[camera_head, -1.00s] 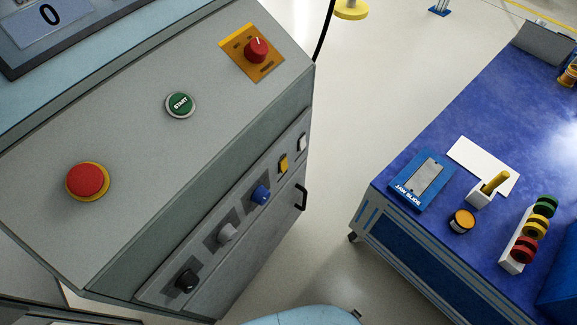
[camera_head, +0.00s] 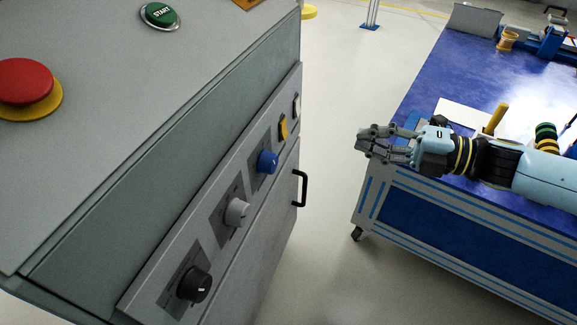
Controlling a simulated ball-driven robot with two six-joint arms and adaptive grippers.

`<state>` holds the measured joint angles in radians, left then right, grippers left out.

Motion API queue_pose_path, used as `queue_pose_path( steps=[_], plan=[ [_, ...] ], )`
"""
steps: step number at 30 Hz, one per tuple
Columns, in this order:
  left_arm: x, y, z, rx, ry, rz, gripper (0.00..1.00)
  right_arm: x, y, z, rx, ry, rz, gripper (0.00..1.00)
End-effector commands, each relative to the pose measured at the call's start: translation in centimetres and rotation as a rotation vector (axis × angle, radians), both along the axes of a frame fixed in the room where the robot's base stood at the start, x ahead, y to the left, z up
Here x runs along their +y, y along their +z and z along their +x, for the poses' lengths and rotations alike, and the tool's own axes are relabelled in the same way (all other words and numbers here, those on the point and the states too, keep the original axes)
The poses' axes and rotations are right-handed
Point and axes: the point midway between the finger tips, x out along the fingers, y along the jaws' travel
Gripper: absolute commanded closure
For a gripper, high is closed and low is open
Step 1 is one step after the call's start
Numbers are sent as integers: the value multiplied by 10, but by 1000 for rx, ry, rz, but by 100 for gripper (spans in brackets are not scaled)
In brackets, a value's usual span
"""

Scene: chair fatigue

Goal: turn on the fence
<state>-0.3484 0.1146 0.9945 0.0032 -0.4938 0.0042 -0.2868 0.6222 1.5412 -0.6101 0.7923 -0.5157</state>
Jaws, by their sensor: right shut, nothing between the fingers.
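The grey control cabinet (camera_head: 110,150) fills the left of the view. Its lower front strip carries a black knob (camera_head: 194,284), a light grey knob (camera_head: 237,211), a blue knob (camera_head: 267,162), a yellow switch (camera_head: 283,127) and a white switch (camera_head: 296,105). The labels are too small to read, so I cannot tell which one is for the fence. My right gripper (camera_head: 368,144) is shut and empty, to the right of the strip and apart from it, in front of the blue table's near left corner. My left gripper is not in view.
A red mushroom button (camera_head: 24,82) and a green START button (camera_head: 161,15) sit on the cabinet's sloped top. A black handle (camera_head: 301,188) sticks out from its front. The blue table (camera_head: 440,75) stands right. Bare floor (camera_head: 330,110) lies between them.

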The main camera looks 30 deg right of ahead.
Motion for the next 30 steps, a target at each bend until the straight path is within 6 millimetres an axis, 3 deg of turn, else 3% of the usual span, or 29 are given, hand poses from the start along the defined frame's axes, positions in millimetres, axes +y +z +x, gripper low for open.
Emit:
queue_pose_path(
  steps=[1, 6, 20, 25, 30],
  plan=[
    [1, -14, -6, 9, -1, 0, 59, -2, -14, -1, 4, 13, -17, 100],
    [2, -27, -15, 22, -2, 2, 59, -9, -27, -1, 13, 23, -38, 100],
    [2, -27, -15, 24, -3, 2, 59, -9, -28, 0, 15, 20, -37, 100],
    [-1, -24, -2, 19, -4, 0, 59, 2, -32, 11, 14, 20, -35, 100],
    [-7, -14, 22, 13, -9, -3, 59, 24, -37, 36, 12, 19, -34, 100]
  ],
)
